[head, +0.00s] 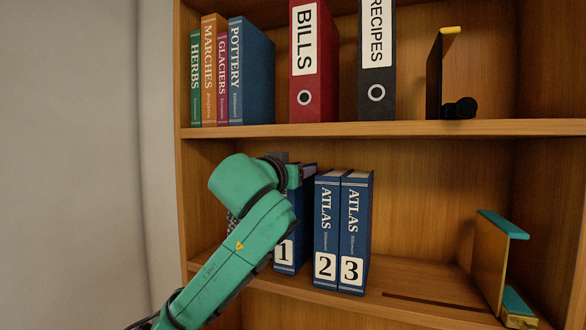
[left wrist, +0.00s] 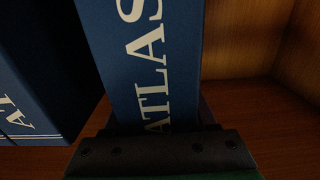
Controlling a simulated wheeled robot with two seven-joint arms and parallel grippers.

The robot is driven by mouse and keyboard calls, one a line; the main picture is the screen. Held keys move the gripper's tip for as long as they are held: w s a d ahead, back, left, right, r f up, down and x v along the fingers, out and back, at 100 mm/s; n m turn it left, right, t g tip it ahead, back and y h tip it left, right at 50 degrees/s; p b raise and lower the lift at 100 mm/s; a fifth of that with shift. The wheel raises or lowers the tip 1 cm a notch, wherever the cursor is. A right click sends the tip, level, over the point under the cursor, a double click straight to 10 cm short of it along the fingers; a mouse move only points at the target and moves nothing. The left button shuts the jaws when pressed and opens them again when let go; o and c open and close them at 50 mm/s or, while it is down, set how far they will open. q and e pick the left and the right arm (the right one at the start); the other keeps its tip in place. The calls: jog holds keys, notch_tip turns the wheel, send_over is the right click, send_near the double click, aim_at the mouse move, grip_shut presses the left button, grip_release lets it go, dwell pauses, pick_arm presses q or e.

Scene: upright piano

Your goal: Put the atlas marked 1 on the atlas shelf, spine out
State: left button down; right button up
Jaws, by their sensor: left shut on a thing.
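The atlas marked 1 (head: 284,252) is blue and upright on the lower shelf, its numbered spine facing out. My left gripper (head: 296,173) is shut on it near its top, and my arm hides much of its spine. Its ATLAS lettering fills the middle of the left wrist view (left wrist: 150,65). Atlases 2 (head: 326,230) and 3 (head: 355,230) stand upright side by side just to its right, spines out. Whether atlas 1 rests fully on the shelf board (head: 410,285) is not clear. My right gripper is not in view.
A teal-topped bookend (head: 490,260) stands at the right of the lower shelf, with free room between it and atlas 3. The upper shelf (head: 400,129) holds several books (head: 250,75), a red BILLS binder (head: 314,80), a black RECIPES binder (head: 377,75) and a black bookend (head: 435,75).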

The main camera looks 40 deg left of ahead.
pick_arm(q)
jog(key=shift+f+b, duration=0.55)
jog(key=shift+b, duration=0.05)
dwell(0.4)
jog(key=shift+c, duration=0.6)
grip_release()
jog(key=shift+s+d, duration=0.1)
jog(key=shift+s, duration=0.05)
jog(key=b+v, duration=0.2)
jog(key=v, duration=1.2)
jog(key=shift+s+b, duration=0.3)
jog(key=shift+b, duration=0.1)
jog(key=shift+d, duration=0.15)
